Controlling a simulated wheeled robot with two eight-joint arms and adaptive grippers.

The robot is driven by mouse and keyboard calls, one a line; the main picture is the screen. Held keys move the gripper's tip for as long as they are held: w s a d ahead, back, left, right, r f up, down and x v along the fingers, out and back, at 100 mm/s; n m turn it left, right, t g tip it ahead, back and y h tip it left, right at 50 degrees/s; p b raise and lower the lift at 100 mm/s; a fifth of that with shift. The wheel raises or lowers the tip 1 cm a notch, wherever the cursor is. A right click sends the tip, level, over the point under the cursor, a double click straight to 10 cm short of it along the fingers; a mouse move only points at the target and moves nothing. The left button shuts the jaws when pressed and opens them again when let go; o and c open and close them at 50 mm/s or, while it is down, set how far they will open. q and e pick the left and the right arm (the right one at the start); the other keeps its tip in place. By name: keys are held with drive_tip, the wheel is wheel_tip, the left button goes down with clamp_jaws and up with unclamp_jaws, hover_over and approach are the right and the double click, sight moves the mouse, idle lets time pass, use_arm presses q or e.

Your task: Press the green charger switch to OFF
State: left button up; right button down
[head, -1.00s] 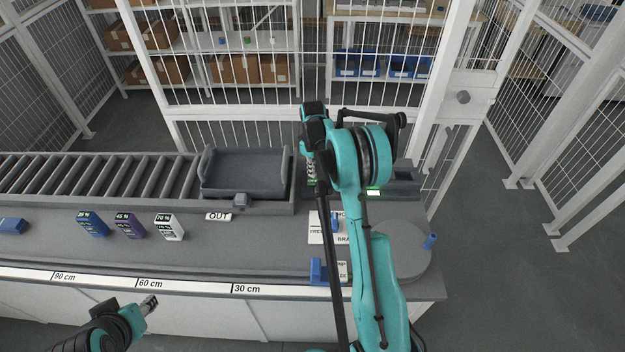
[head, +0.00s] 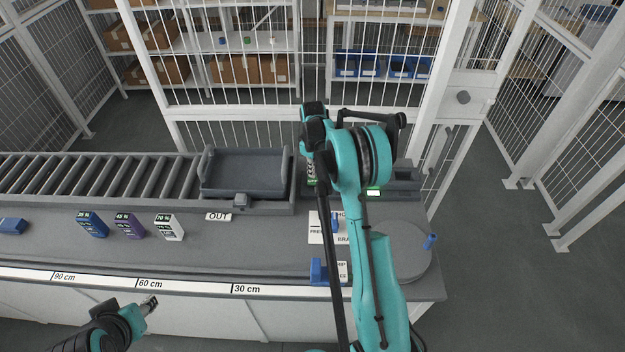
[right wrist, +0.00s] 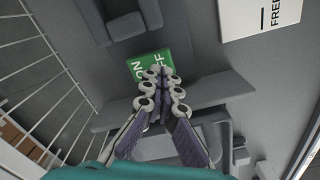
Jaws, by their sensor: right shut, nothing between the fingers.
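The green charger switch label (right wrist: 148,66) shows in the right wrist view, with "ON" on its left part and the end of "OFF" on its right. My right gripper (right wrist: 163,74) is shut and empty, its fingertips over the label's lower edge, between the two words. They hide part of the label and any rocker there; I cannot tell whether they touch it. In the head view my right gripper (head: 311,176) points down at the back of the counter, largely behind my arm. My left gripper (head: 149,303) is low at the left, in front of the counter.
A dark tray (head: 245,172) stands at the end of the roller conveyor (head: 100,176), left of my right gripper. Blue, purple and white boxes (head: 169,227) stand on the counter. A round plate (head: 402,250) is at the right. A mesh fence (head: 290,90) stands behind.

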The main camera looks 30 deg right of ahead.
sight(313, 180)
drive_tip(key=shift+f+b, duration=1.2)
drive_tip(key=shift+f, duration=0.35)
idle(0.5)
drive_tip(key=shift+r, duration=0.15)
drive_tip(key=shift+r+p, duration=1.75)
drive_tip(key=shift+r, duration=1.65)
